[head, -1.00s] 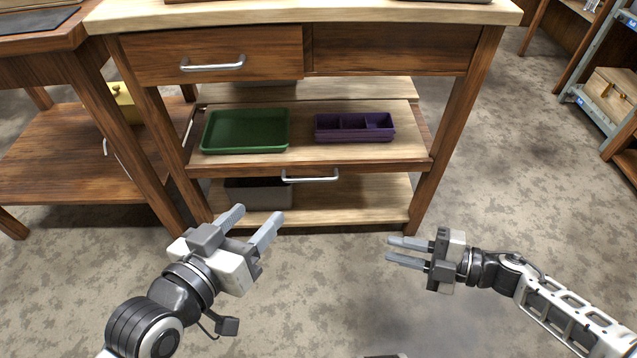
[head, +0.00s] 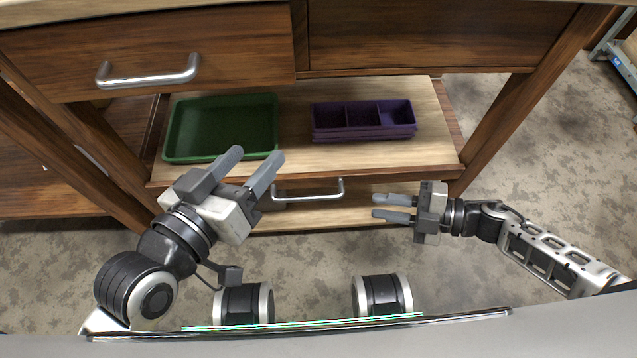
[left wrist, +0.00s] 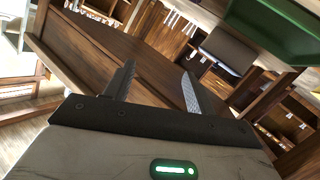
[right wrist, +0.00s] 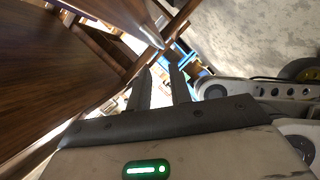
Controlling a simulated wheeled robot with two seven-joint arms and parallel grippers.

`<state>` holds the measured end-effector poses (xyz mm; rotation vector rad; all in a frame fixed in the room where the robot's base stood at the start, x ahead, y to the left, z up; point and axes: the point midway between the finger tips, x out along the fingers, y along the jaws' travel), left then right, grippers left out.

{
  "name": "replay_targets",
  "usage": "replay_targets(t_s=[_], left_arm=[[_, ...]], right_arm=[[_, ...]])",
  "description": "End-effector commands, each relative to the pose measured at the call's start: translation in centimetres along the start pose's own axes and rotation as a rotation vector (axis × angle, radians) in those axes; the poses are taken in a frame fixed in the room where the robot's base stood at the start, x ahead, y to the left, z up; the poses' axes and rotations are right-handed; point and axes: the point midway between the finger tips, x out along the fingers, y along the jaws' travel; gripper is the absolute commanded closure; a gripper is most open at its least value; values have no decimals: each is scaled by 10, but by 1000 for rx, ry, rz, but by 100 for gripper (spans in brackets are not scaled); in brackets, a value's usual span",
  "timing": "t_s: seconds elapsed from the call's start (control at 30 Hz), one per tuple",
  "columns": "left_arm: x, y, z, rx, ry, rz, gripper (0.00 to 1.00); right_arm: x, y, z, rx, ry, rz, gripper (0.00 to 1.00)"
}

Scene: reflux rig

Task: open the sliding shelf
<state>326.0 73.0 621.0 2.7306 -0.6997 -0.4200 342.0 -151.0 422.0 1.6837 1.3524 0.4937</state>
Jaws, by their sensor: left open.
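The sliding shelf (head: 300,160) is the wooden middle board under the workbench, with a silver bar handle (head: 308,191) on its front edge. A green tray (head: 222,128) and a purple divided bin (head: 363,118) sit on it. My left gripper (head: 252,166) is open and empty, just left of the handle and apart from it in the head view. The left wrist view shows its two fingers (left wrist: 157,82) spread. My right gripper (head: 378,207) is open and empty, right of the handle, with its fingers pointing left. Its fingers also show apart in the right wrist view (right wrist: 161,82).
A closed upper drawer (head: 160,55) with a silver handle (head: 148,72) is above the shelf at left. Bench legs (head: 530,100) stand at both sides. A lower shelf (head: 350,211) lies below. Bare floor (head: 560,150) is at right.

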Motion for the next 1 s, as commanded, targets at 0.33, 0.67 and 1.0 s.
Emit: replay_targets(t_s=[0.33,0.67,1.0], left_arm=[[3,4,-1,-65,46,40,45],[4,7,-4,-119,79,75,45],[2,10,-10,-130,96,86,45]], right_arm=[[78,0,1,-3,3,5,79],[129,0,1,0,1,3,79],[138,1,0,-2,0,2,79]])
